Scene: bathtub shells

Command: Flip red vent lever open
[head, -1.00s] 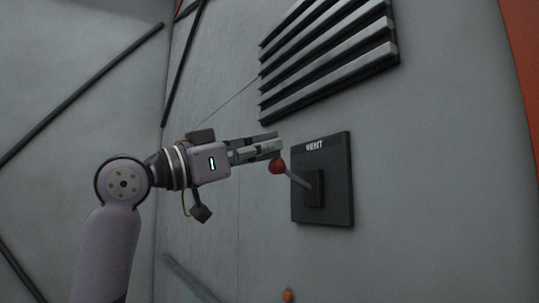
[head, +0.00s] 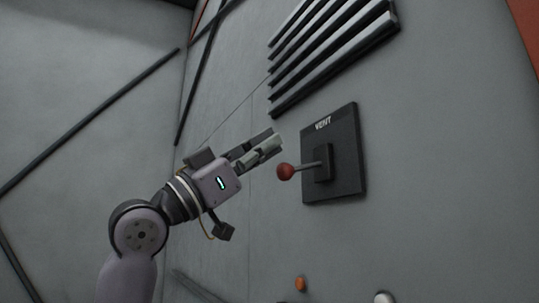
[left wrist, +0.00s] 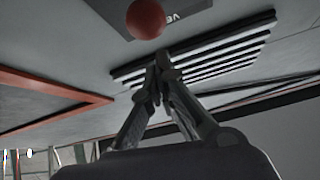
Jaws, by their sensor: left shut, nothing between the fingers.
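The vent lever has a red ball knob (head: 285,172) on a short grey rod. The rod sticks out from a dark panel marked VENT (head: 347,160) on the grey wall, and points left, nearly level in the picture. My left gripper (head: 276,143) is just above and left of the knob in the head view, its fingers closed and empty, with a small gap to the knob. In the left wrist view the red knob (left wrist: 146,19) is at the top, beyond the fingertips (left wrist: 160,66), which meet. My right gripper is not in view.
Dark slatted vent bars (head: 335,50) are on the wall above the panel. A small orange knob (head: 300,284) and a white round thing (head: 384,298) are at the bottom. Dark strips cross the left wall. The wall around the panel is otherwise bare.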

